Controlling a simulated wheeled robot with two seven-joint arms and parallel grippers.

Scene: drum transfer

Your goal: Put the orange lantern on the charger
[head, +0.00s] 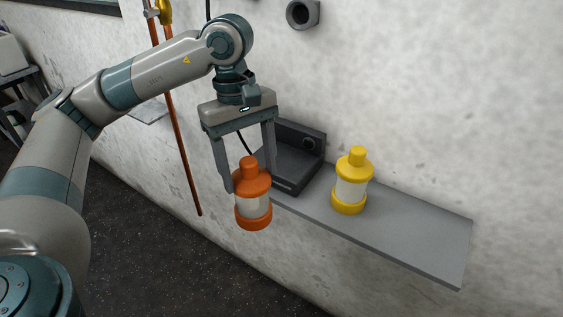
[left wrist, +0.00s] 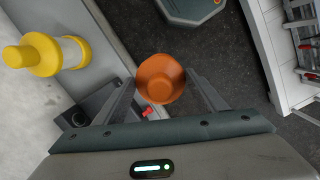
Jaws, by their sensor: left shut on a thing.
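The orange lantern (head: 253,194) has orange caps and a pale middle. My left gripper (head: 250,185) is shut on it and holds it upright, in front of the shelf's near edge. From above it shows between the fingers in the left wrist view (left wrist: 161,78). The charger (head: 297,158) is a dark grey cradle with a raised back, standing on the shelf against the wall, just behind and right of the lantern. The gripper and lantern hide part of its left side. In the left wrist view, part of the charger (left wrist: 97,104) shows behind the left finger. My right gripper is out of view.
A yellow lantern (head: 350,181) stands on the grey shelf (head: 420,236), right of the charger. The shelf's right end is bare. An orange pipe (head: 181,150) runs down the wall left of the gripper. Dark floor lies below the shelf.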

